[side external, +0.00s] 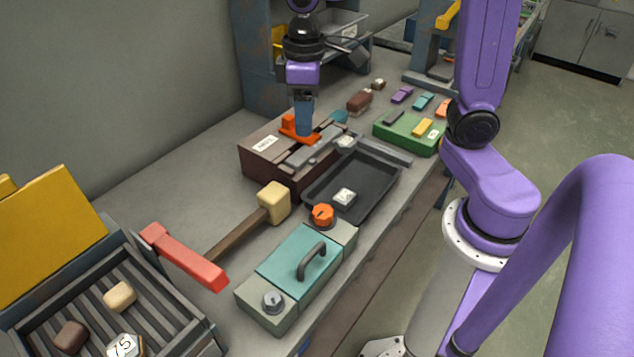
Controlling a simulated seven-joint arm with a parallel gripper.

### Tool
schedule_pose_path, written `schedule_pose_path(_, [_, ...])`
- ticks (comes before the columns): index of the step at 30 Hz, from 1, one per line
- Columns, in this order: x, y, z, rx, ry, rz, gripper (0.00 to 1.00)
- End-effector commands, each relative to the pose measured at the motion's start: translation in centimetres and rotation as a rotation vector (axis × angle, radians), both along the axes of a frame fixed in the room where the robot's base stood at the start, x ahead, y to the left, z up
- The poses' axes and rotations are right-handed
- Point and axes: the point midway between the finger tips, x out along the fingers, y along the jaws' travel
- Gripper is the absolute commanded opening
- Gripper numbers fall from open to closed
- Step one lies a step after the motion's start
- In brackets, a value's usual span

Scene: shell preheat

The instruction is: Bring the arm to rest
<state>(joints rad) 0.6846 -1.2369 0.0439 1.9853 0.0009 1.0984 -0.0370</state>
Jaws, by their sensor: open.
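My arm is purple, and my gripper (304,128) hangs pointing down over the brown box (262,158) that bears a white label. Its blue-grey fingers are open, with the tips close to an orange piece (313,138) on top of the box. I cannot tell from this view whether the fingers touch that piece or stand around it. A grey bar-like part (312,149) lies on the box just in front of the orange piece. The hand partly hides what is behind it.
A dark tray (375,187) holds a small white block. A teal-lidded box (290,262) with an orange knob stands in front, beside a mallet (240,233). At lower left is a ribbed heater (180,325) with a red handle. A green holder (390,135) sits behind right.

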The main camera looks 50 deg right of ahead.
Motion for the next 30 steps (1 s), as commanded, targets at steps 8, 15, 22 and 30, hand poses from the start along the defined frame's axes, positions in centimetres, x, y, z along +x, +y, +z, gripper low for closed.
schedule_pose_path(8, [-10.0, 0.8, -1.8, 0.006, -0.006, 0.252, 0.55])
schedule_pose_path(15, [-16.6, -0.7, -3.6, 0.011, -0.01, 0.433, 0.55])
schedule_pose_path(22, [-19.0, -1.7, -4.5, 0.013, -0.011, 0.506, 0.55])
schedule_pose_path(30, [-19.1, -1.7, -4.5, 0.014, -0.01, 0.509, 0.55])
